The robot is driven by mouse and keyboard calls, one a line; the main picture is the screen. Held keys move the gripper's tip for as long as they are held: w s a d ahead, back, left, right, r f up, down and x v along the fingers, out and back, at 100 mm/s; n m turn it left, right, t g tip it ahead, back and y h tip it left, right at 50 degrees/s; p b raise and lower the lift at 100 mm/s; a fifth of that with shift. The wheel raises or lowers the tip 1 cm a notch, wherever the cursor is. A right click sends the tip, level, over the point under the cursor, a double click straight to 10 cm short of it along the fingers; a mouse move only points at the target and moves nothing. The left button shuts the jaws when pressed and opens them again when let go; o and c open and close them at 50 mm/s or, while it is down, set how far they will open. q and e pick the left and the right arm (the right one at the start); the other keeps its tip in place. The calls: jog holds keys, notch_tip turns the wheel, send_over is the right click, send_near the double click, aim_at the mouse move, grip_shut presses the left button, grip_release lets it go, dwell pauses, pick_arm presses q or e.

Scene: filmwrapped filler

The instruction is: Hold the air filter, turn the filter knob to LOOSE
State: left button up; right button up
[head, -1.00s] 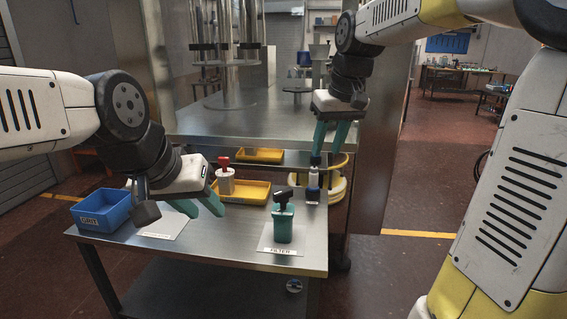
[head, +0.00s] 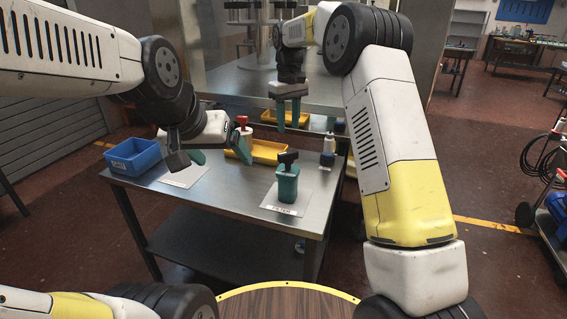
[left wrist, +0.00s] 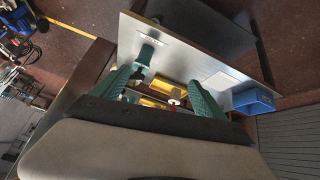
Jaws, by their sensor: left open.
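The air filter (head: 287,187) is a teal block with a black knob (head: 288,157) on top. It stands upright on a white card marked FILTER (head: 288,209) near the table's right front; the knob's setting is too small to read. The filter also shows in the left wrist view (left wrist: 145,56). My left gripper (head: 220,157) is open and empty, left of the filter and apart from it; its spread teal fingers show in the left wrist view (left wrist: 160,78). My right gripper (head: 288,127) points down, open and empty, above and behind the filter.
A blue bin (head: 133,157) stands at the table's left. Bare steel table (head: 235,195) lies left of the filter card.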

pick_arm(q)
jog(key=w+d+f+m+t, duration=0.15)
jog(key=w+f, duration=0.25)
jog(key=w, duration=0.5)
jog(key=m+t+h, duration=0.2)
send_over(288, 181)
jog(key=s+a, duration=0.5)
notch_tip(288, 181, down, 14)
jog(key=f, duration=0.2)
jog(key=w+d+f+t, duration=0.1)
jog(key=f, duration=0.1)
jog(key=d+f+n+t, duration=0.1)
jog(key=f, duration=0.1)
jog(key=shift+w+d+f+h, duration=0.1)
jog(key=shift+w+d+h, duration=0.1)
jog(key=shift+d+h, duration=0.1)
jog(key=shift+f+t, duration=0.45)
jog(key=shift+f, duration=0.2)
jog(key=shift+x, duration=3.9)
